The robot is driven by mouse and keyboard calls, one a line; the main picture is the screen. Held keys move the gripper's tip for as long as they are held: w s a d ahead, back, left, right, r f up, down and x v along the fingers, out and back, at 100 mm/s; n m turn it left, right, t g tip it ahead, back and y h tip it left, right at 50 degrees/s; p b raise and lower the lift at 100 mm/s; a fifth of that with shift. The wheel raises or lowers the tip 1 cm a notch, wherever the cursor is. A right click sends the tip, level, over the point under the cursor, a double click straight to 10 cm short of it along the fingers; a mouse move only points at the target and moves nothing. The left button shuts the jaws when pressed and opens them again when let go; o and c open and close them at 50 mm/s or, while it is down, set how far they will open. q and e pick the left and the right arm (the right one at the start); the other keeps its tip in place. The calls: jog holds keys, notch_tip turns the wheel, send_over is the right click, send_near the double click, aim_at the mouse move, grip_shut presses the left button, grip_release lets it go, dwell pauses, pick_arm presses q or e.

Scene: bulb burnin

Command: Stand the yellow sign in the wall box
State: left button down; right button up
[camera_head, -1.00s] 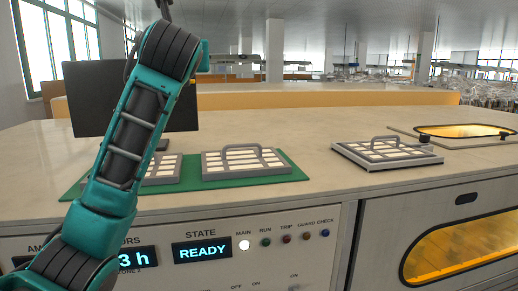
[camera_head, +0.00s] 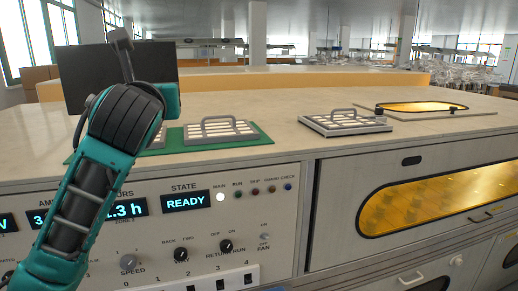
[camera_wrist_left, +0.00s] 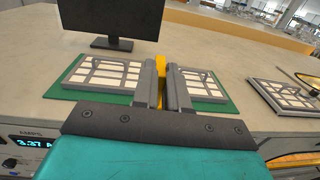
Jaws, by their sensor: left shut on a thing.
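My left gripper (camera_wrist_left: 161,88) is shut on the yellow sign (camera_wrist_left: 161,78) in the left wrist view. Only a narrow yellow strip of the sign shows between the two grey fingers; its face cannot be made out. In the head view my left gripper (camera_head: 120,42) is raised above the counter, in front of the dark monitor, and the sign cannot be made out there. I cannot pick out a wall box in either view. My right gripper is not in view.
Trays with handles lie on a green mat (camera_head: 262,138). Another handled tray (camera_head: 345,123) lies on the bare counter (camera_head: 290,104) to the right. A monitor (camera_head: 78,70) stands behind. Below are a control panel reading READY (camera_head: 186,202) and an amber-windowed door (camera_head: 440,198).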

pick_arm(q)
jog(key=s+f+m+h, duration=0.1)
jog(key=s+f, duration=0.4)
jog(key=f, duration=0.5)
jog(key=s+f+h, duration=0.1)
jog(key=s+f, duration=0.4)
jog(key=f, duration=0.5)
jog(key=s+f+m+h, duration=0.1)
jog(key=s+f+h, duration=0.1)
jog(key=s+f, duration=0.4)
jog(key=shift+a+f+m, duration=0.25)
jog(key=shift+f+m, duration=0.05)
jog(key=shift+f, duration=2.3)
jog(key=shift+w, duration=0.1)
